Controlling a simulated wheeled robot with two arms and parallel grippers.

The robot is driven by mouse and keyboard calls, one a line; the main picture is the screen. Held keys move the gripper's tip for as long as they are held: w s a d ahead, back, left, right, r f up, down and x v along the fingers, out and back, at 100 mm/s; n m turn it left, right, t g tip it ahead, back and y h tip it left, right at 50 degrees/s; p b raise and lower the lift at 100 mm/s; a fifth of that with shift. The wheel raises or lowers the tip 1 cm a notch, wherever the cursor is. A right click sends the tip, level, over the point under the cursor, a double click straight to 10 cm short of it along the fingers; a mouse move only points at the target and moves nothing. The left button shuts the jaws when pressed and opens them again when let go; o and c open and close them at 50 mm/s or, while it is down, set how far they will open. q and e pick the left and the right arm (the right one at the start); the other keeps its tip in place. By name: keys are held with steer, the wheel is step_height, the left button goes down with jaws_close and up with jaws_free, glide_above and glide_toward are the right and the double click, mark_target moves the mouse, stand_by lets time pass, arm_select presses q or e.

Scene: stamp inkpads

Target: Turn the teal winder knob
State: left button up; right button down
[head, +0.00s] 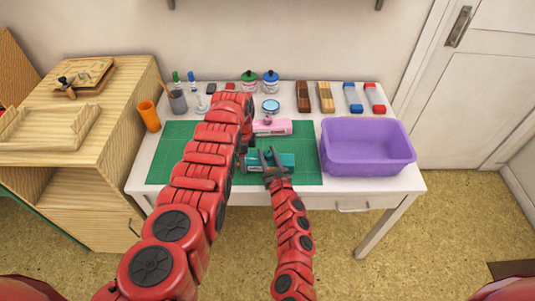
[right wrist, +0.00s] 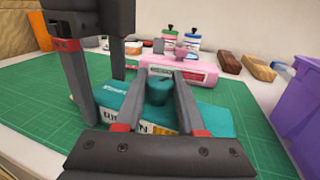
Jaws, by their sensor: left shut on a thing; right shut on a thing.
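A teal inkpad case (head: 285,161) with a pale label lies on the green mat near its front edge. Its round teal knob (right wrist: 158,92) stands on top. My right gripper (head: 268,154) reaches over the case from the front, its two fingers closed on either side of the knob. My left gripper (head: 241,162) comes down at the left end of the case and is shut on it; its dark fingers also show at the left in the right wrist view (right wrist: 100,95). The left arm hides part of the mat, and the grippers cover parts of the case.
A pink inkpad case (head: 278,127) with a pink knob lies just behind the teal one. A purple bin (head: 367,168) stands to the right. Jars, stamps and an orange cup (head: 149,116) stand around the green mat (head: 172,165). Bare mat shows at the left.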

steer(key=shift+h, duration=0.3)
steer(key=c, duration=0.5)
jaws_free()
steer(key=shift+s, duration=0.1)
steer(key=v, duration=1.1)
steer(key=shift+s, duration=0.4)
